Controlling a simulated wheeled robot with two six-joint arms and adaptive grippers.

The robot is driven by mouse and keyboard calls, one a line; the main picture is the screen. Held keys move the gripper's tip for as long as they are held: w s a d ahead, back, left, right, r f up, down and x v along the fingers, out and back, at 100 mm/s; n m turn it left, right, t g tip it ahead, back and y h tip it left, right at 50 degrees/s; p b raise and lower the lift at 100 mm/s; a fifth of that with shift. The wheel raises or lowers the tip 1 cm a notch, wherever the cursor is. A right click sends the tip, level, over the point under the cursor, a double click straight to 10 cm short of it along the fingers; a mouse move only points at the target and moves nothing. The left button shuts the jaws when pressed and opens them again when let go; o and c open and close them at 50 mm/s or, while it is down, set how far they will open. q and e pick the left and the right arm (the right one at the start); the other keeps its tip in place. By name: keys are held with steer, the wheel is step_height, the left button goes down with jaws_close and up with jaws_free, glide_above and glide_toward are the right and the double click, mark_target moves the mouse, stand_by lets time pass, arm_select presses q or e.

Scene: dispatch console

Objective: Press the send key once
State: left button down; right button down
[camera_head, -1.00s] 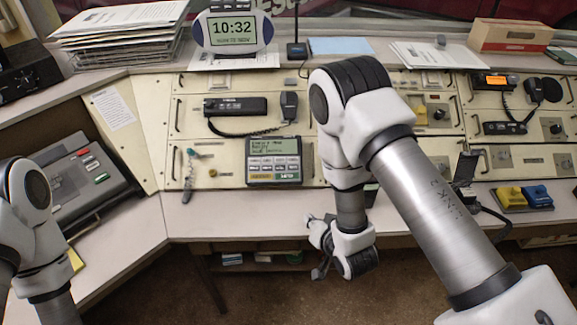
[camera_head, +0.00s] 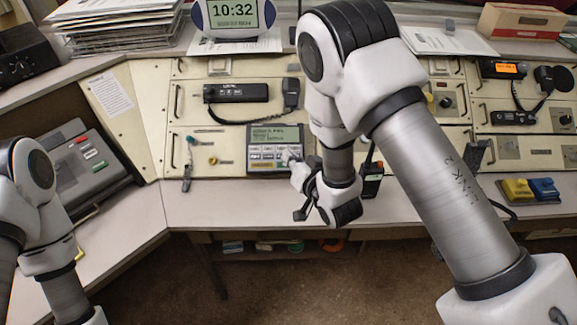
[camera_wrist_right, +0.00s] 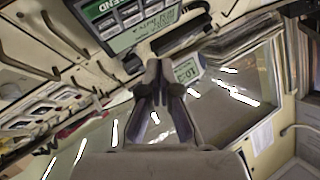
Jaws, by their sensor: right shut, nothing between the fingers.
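The message unit (camera_head: 263,133) with a green lit screen and rows of keys is set in the cream console panel. My right gripper (camera_head: 292,162) is shut and empty at the lower right of its keypad and covers the lower right keys. I cannot tell whether it touches them. In the right wrist view the shut fingers (camera_wrist_right: 155,72) point towards the console, below the unit's screen (camera_wrist_right: 150,28). A green key (camera_wrist_right: 92,10) with the letters "END" visible is cut by the top edge there. My left gripper is out of view.
A radio (camera_head: 236,92) with a corded handset is above the unit. A black handheld radio (camera_head: 372,178) stands right of my right gripper. Yellow and blue blocks (camera_head: 530,190) lie at the far right. The desk (camera_head: 215,208) is clear left of the gripper.

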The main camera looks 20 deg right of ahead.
steer(key=shift+w+d+f+b, duration=0.2)
steer(key=shift+w+f+b, duration=0.5)
steer(key=shift+f, duration=0.35)
steer(key=shift+w+d+f+b, duration=0.2)
steer(key=shift+w+f+b, duration=0.5)
steer(key=shift+f, duration=0.35)
steer(key=shift+w+d+f+b, duration=0.2)
steer(key=shift+w+f+b, duration=0.5)
steer(key=shift+f, duration=0.35)
steer(key=shift+s+f, duration=0.1)
steer(key=shift+w+f+b, duration=0.2)
steer(key=shift+f+b, duration=0.05)
steer(key=shift+b, duration=0.1)
steer(key=shift+w+d+f, duration=0.1)
steer(key=shift+w+f, duration=0.05)
steer(key=shift+f, duration=0.15)
steer(key=shift+s+r+p, duration=0.35)
steer(key=shift+s+r, duration=0.05)
steer(key=shift+r, duration=0.3)
